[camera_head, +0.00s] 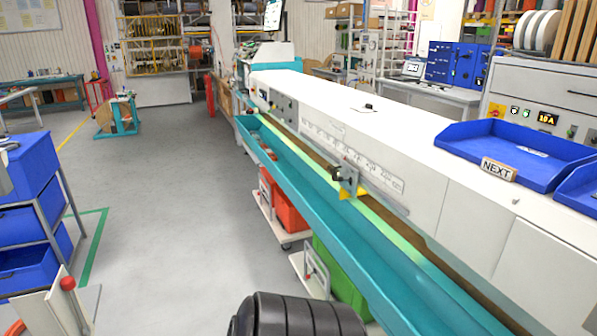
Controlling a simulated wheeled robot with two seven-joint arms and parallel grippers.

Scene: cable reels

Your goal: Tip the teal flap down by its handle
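A long teal trough-like panel (330,222) runs along the front of the long white machine (400,138), from the far end to the bottom right. It is the only large teal part that could be the flap. I cannot make out a handle on it. A small dark fitting with a yellow part (348,181) sits at the machine's front, above the panel's inner side. Neither of my grippers is in view.
Blue trays (515,150) lie on the machine at the right. Red bins (290,210) on a trolley and a green bin (340,275) stand under the teal panel. A black ribbed shape (297,315) fills the bottom middle.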

